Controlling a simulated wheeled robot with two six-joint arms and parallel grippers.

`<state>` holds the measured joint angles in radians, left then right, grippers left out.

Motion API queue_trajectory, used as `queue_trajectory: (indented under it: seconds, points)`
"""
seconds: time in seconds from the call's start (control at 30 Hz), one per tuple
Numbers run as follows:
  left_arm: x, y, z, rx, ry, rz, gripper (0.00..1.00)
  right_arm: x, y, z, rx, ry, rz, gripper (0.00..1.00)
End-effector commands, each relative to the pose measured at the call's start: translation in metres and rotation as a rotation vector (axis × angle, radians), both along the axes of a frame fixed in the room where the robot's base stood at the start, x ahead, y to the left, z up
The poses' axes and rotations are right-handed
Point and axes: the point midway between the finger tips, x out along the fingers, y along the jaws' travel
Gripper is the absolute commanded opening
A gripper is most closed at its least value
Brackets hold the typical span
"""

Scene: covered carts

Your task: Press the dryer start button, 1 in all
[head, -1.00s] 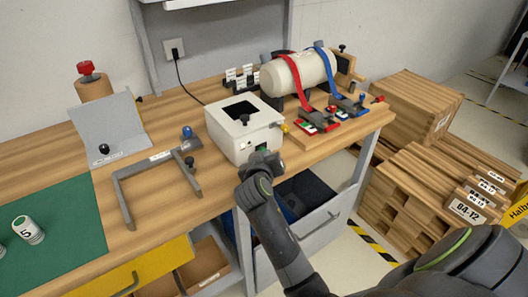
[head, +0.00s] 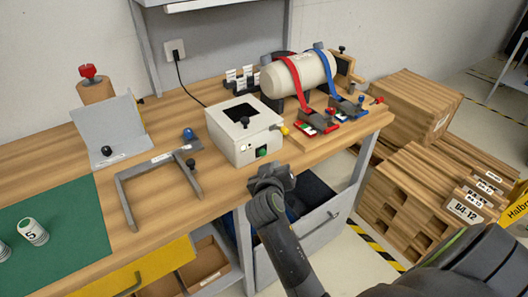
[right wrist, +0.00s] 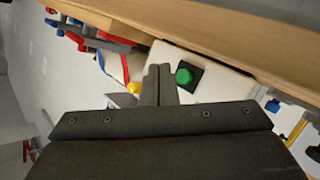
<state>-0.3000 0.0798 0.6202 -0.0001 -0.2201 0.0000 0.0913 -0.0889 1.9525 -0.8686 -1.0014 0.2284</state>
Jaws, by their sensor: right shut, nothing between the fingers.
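The dryer is a cream box (head: 230,148) with a dark square opening on top, standing near the front edge of the workbench. Its green start button (head: 262,152) sits on a black plate low on the front face. The button also shows in the right wrist view (right wrist: 184,76), just right of the fingers. My right gripper (head: 270,172) is shut and empty, in front of and below the button, with a gap between them. In the right wrist view its closed fingers (right wrist: 158,84) point toward the box face. My left gripper is not in view.
A yellow knob (head: 284,130) sticks out at the box's right corner. A cream cylinder (head: 298,74) with red and blue straps stands behind right. A grey frame (head: 150,166) lies to the left. An open drawer (head: 318,232) is below the bench edge.

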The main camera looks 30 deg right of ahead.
Motion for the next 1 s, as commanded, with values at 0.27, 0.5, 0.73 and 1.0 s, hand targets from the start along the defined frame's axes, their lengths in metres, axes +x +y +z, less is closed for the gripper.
queue_trajectory:
  seconds: [0.27, 0.5, 0.73, 1.0]
  points:
    - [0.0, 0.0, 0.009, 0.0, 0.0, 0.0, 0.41, -0.024, -0.002, 0.001, 0.0, 0.0, 0.0, 0.0]
    - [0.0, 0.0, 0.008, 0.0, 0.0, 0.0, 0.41, -0.026, -0.002, 0.0, -0.001, 0.0, 0.001, 0.0]
    - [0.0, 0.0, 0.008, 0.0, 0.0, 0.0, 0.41, -0.025, -0.002, 0.0, 0.0, -0.001, 0.0, 0.0]
    - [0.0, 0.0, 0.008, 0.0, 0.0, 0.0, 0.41, -0.025, -0.002, 0.0, -0.001, 0.0, 0.001, 0.0]
